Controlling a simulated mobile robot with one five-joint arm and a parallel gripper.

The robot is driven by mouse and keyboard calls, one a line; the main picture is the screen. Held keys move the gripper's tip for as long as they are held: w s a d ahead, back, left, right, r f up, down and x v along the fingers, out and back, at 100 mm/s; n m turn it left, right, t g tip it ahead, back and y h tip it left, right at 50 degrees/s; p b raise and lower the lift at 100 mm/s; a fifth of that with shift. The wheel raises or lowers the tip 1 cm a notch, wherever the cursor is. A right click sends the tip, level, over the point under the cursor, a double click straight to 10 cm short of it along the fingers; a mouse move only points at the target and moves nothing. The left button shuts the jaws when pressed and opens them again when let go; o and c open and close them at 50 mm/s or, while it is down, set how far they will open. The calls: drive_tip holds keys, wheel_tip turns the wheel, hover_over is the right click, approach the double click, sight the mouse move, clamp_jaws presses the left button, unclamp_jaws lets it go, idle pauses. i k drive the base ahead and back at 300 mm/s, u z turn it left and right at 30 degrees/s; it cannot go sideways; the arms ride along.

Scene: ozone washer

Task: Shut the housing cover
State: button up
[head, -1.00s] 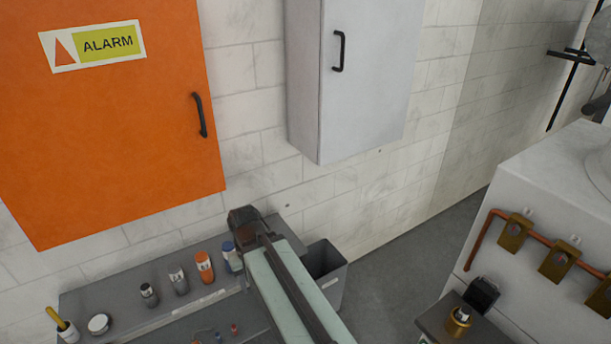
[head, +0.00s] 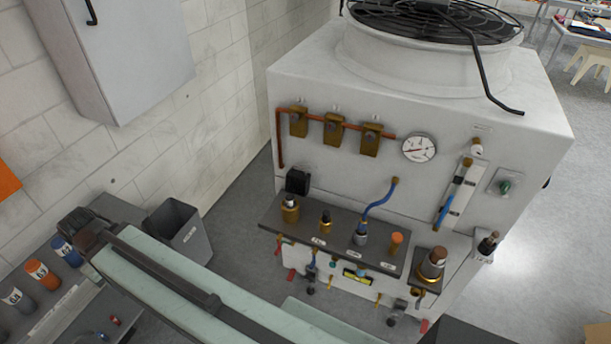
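A small black square flap (head: 297,181) stands upright behind a brass fitting (head: 290,210) at the left end of the grey shelf (head: 390,262) on the white machine. It looks like a raised lid and may be the housing cover; no label confirms this. My pale green arm link crosses the lower left, and its dark end is left of the flap and well apart from it. I cannot make out any gripper fingers.
The white machine (head: 455,185) carries a fan, copper pipe, gauge (head: 419,148) and several fittings. A grey bin (head: 180,232) stands by the wall, near a bench with several bottles. Grey floor is open between bin and machine. A wall cabinet (head: 125,50) hangs upper left.

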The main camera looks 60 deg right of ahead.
sight(297, 182)
drive_tip(key=z, duration=1.7)
drive_tip(key=k, duration=0.85)
drive_tip(key=u, duration=1)
drive_tip(key=i, duration=1.15)
drive_tip(key=z, duration=0.25)
